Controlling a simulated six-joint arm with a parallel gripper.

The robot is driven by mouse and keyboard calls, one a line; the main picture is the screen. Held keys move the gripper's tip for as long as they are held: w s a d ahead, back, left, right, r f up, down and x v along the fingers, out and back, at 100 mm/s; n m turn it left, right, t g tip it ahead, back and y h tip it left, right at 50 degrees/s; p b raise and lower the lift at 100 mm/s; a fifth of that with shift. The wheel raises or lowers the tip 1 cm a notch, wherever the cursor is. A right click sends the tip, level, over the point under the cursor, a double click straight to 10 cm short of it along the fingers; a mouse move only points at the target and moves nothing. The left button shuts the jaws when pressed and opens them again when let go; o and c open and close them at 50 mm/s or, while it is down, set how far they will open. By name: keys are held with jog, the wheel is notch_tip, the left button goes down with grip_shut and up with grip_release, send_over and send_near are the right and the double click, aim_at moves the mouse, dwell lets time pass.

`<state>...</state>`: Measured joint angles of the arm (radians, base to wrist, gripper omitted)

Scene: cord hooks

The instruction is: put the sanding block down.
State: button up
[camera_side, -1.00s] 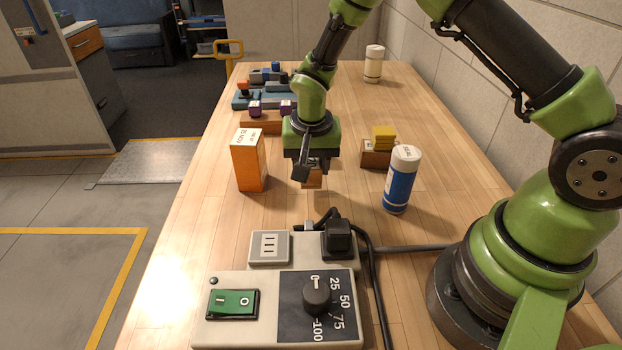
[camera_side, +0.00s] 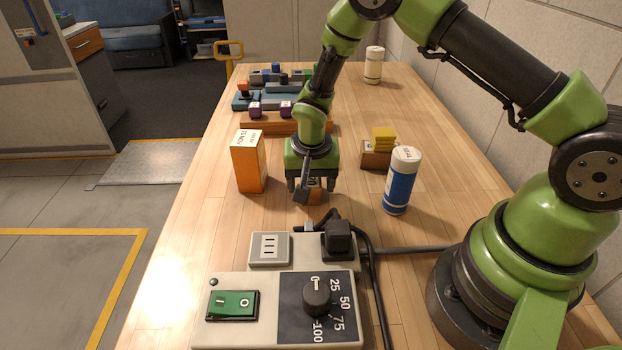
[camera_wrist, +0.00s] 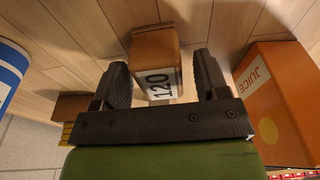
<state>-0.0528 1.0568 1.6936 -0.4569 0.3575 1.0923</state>
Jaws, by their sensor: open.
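The sanding block (camera_wrist: 155,48) is a brown block with a white label reading 120. In the wrist view it stands between my spread fingers, with a gap on each side. In the side view the sanding block (camera_side: 316,187) is at table level, mostly hidden behind my gripper (camera_side: 315,194). My gripper is open around the block, low over the wooden table (camera_side: 430,115), and not clamped on it. The wrist view shows both dark fingers of my gripper (camera_wrist: 160,70) apart. The block's underside contact is hard to see.
An orange juice box (camera_side: 249,163) stands left of my gripper. A blue-and-white canister (camera_side: 401,181) and a brown box with yellow pieces (camera_side: 377,158) are to the right. A control box (camera_side: 240,329), plug (camera_side: 338,238) and cable are in front. A wooden rack (camera_side: 262,122) is behind.

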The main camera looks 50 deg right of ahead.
jog(key=shift+r, duration=0.15)
notch_tip(320, 180, up, 12)
jog(key=s+a, duration=0.1)
notch_tip(320, 180, up, 12)
jog(key=r+n+t+y, duration=0.1)
jog(key=n+t, duration=0.1)
jog(key=t, duration=0.1)
send_over(312, 185)
jog(key=s, duration=0.7)
jog(key=s+a+r+n+t+y, duration=0.1)
jog(key=s+r+n+t+y, duration=0.1)
jog(key=s, duration=1)
notch_tip(312, 185, up, 2)
jog(key=shift+s+a+r+n+t, duration=0.2)
jog(key=shift+s+r+n+t, duration=0.1)
jog(key=shift+n+t, duration=0.2)
